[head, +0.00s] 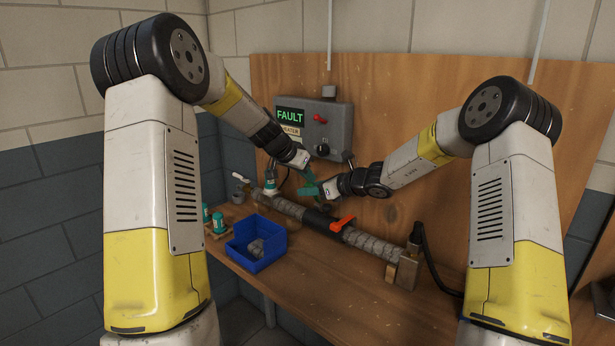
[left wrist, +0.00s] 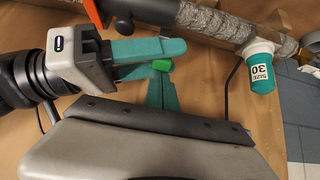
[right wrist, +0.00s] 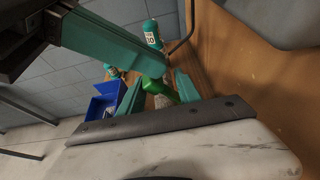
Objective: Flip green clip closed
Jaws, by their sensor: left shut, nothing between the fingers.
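The green clip (left wrist: 161,65) is a small bright green piece between the two teal fingers of my right gripper (left wrist: 152,60). In the right wrist view the clip (right wrist: 158,88) spans the gap between those fingers. My left gripper (left wrist: 162,90) is shut and empty, its fingertips right beside the clip; I cannot tell if they touch it. In the head view my left gripper (head: 308,178) and right gripper (head: 318,190) meet in the air above the pipe, and the clip is too small to make out. Whether the clip is open or closed cannot be told.
A wrapped grey pipe (head: 370,243) with an orange clamp handle (head: 342,224) runs along the wooden bench below the grippers. A grey control box (head: 318,125) is on the panel behind.

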